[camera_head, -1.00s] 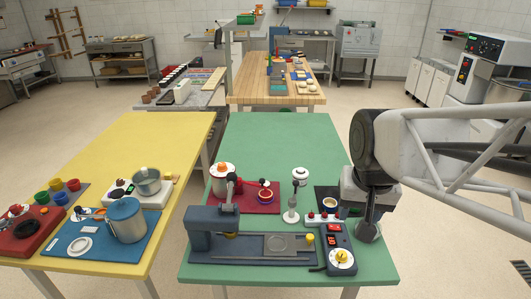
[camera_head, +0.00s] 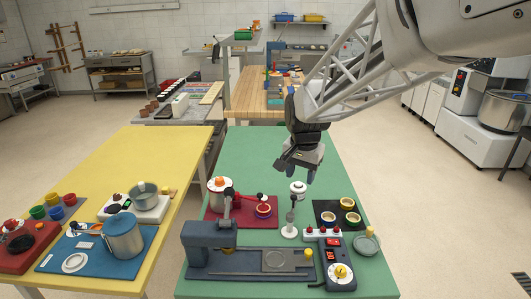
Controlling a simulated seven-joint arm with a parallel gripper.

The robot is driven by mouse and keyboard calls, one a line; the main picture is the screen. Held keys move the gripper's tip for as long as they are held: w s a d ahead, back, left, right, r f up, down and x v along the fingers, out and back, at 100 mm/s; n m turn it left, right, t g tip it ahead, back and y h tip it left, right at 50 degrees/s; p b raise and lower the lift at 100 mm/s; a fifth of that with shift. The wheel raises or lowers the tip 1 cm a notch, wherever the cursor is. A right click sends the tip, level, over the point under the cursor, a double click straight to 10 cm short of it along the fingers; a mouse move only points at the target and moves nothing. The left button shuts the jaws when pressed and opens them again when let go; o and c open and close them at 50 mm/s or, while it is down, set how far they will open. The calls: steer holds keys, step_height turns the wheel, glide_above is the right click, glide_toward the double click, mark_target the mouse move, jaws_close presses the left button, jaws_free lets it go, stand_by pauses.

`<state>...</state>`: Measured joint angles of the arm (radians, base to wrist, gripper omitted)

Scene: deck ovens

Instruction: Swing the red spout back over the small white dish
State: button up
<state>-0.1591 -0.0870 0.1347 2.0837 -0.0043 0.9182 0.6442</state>
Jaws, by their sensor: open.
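A small white dish (camera_head: 74,262) lies on the blue mat of the yellow table, apart from that arm. My gripper (camera_head: 298,172) is open and empty, pointing down over the back of the green table, above and behind a white lidded jar (camera_head: 298,188).
The green table's back is clear.

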steer(key=w+a+f+m, duration=0.2)
steer(key=w+a+f, duration=0.3)
steer(key=w, duration=0.4)
steer(key=m+g, duration=0.1)
glide_above(260, 194)
step_height(260, 194, down, 7)
steer(key=shift+w+f, duration=0.1)
steer(key=shift+f, duration=3.9)
steer(key=shift+c, duration=0.4)
jaws_close()
